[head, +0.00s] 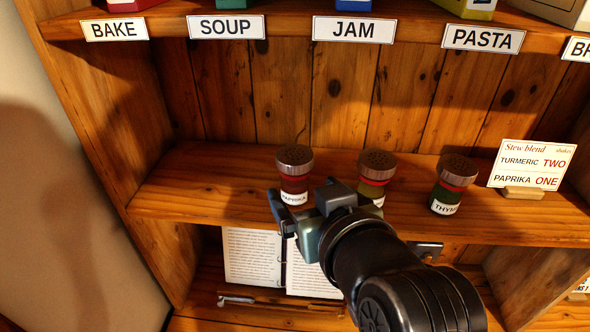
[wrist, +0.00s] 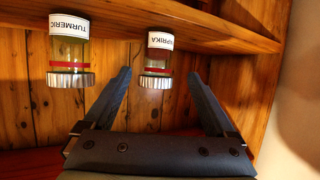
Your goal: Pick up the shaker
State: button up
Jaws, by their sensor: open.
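Three spice shakers with metal caps stand upright on the middle shelf. The paprika shaker (head: 294,175) has a red band and a white label, and is on the left. The turmeric shaker (head: 374,178) is in the middle, partly hidden behind my gripper. The thyme shaker (head: 452,184) is on the right. My gripper (head: 304,203) is open and empty in front of the paprika shaker. The wrist view is upside down; there the paprika shaker (wrist: 158,60) appears between my open fingers (wrist: 160,76), and the turmeric shaker (wrist: 70,52) outside them at left.
A "Stew blend" card (head: 533,165) stands right of the shakers on the middle shelf (head: 190,190). The upper shelf bears labels such as JAM (head: 354,29). The middle shelf's left end is clear.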

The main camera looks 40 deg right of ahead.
aim_at(297, 179)
jog(key=shift+w+d+f, duration=0.15)
jog(key=shift+w+f, duration=0.05)
jog(key=p+x, duration=0.1)
jog(key=x, duration=0.3)
jog(key=shift+w+d+r, duration=0.1)
jog(key=shift+w+d, duration=0.05)
jog(key=shift+w, duration=0.1)
jog(key=shift+w+d+p, duration=0.3)
jog(key=shift+w+p, duration=0.15)
jog(key=p+x, duration=0.1)
jog(key=x, duration=0.2)
jog(key=shift+w+d, duration=0.15)
jog(key=shift+d, duration=0.1)
jog(key=shift+w+d+f+p, duration=0.2)
jog(key=shift+w+f+p, duration=0.1)
jog(key=shift+w+p, duration=0.1)
grip_shut()
